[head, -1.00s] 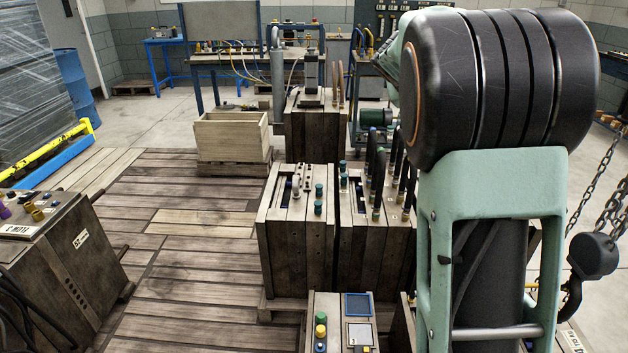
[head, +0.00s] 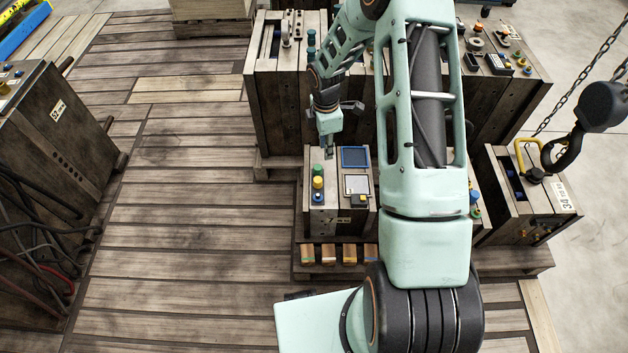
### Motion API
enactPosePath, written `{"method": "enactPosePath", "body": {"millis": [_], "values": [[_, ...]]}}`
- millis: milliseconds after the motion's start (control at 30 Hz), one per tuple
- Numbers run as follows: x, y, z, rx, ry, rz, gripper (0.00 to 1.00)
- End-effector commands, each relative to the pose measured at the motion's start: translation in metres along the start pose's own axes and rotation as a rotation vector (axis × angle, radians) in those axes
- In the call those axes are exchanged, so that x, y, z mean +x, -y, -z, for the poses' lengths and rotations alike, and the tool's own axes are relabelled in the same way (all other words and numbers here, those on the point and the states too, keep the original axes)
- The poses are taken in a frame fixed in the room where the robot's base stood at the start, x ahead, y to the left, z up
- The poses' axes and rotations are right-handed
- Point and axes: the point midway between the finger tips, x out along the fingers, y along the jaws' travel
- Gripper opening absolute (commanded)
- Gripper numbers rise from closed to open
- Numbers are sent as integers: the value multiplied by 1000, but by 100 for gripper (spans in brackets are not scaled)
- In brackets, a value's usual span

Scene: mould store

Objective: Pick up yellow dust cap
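The yellow dust cap (head: 318,183) stands on top of a wooden-looking mould block (head: 325,222), in a short row between a green cap (head: 318,170) and a blue cap (head: 318,197). My gripper (head: 329,153) points down just behind this row, at the block's far edge, and looks apart from the yellow cap. Its fingers are small and dark here, so I cannot tell whether they are open or shut. I see nothing held in it.
A blue-framed tray (head: 355,148) and a pale framed tray (head: 356,179) lie right of the caps. A taller block (head: 275,110) stands behind. My arm hides much to the right, where a hook (head: 600,103) hangs on chains. The plank floor (head: 200,210) at left is clear.

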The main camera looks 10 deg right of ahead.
Motion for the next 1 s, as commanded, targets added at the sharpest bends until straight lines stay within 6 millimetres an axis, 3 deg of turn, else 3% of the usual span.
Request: {"method": "enactPosePath", "body": {"millis": [33, 200, 367, 600, 767, 1000], "values": [[10, 8, 7, -40, -20, 16, 24], [23, 19, 20, -117, -54, 39, 24], [38, 21, 22, -126, -57, 43, 24], [75, 22, 24, -125, -56, 43, 24], [85, 21, 24, -125, -55, 39, 24], [121, 23, 27, -124, -55, 42, 24]]}}
